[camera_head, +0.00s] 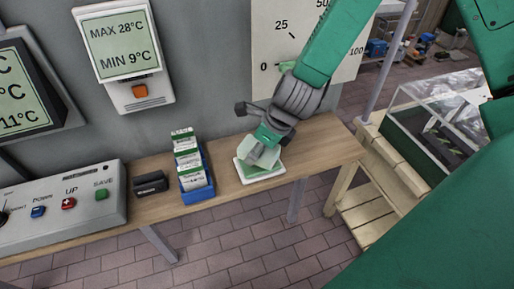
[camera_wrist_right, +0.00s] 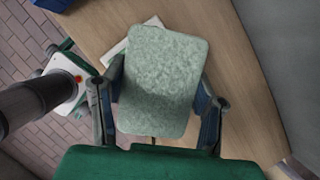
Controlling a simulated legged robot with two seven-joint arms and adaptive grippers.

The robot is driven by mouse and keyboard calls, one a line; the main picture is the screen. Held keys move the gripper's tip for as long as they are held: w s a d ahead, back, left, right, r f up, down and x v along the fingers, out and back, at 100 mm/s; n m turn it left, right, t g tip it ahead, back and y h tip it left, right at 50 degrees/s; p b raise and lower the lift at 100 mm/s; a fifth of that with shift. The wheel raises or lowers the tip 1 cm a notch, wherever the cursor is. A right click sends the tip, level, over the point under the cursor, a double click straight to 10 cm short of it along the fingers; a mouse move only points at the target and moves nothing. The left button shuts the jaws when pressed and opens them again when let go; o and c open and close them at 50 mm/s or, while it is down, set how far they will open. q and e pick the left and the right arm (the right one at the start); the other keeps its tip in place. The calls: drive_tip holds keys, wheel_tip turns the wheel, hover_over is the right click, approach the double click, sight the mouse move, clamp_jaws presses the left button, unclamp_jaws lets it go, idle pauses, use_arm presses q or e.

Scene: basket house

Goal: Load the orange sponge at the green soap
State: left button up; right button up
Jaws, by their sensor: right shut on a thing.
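My right gripper (camera_head: 262,146) reaches down from the upper right over the wooden table. It is shut on a pale green speckled slab (camera_wrist_right: 163,80), held between its two fingers in the wrist view. The slab also shows tilted under the gripper in the head view (camera_head: 258,156). Below it is a white tray (camera_head: 262,179) with a green surface; I cannot tell whether the slab touches it. A white edge of the tray shows behind the slab in the wrist view (camera_wrist_right: 113,52). I see no orange sponge. My left gripper is not in view.
A blue holder (camera_head: 197,195) with green-and-white packets stands left of the tray. A small black box (camera_head: 150,183) and a grey control panel (camera_head: 68,204) lie further left. A glass-sided case (camera_head: 436,122) stands at the right. The table right of the tray is clear.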

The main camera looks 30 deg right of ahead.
sight(252, 145)
drive_tip(key=shift+r+p, duration=2.1)
drive_tip(key=shift+r, duration=0.35)
drive_tip(key=shift+f, duration=0.1)
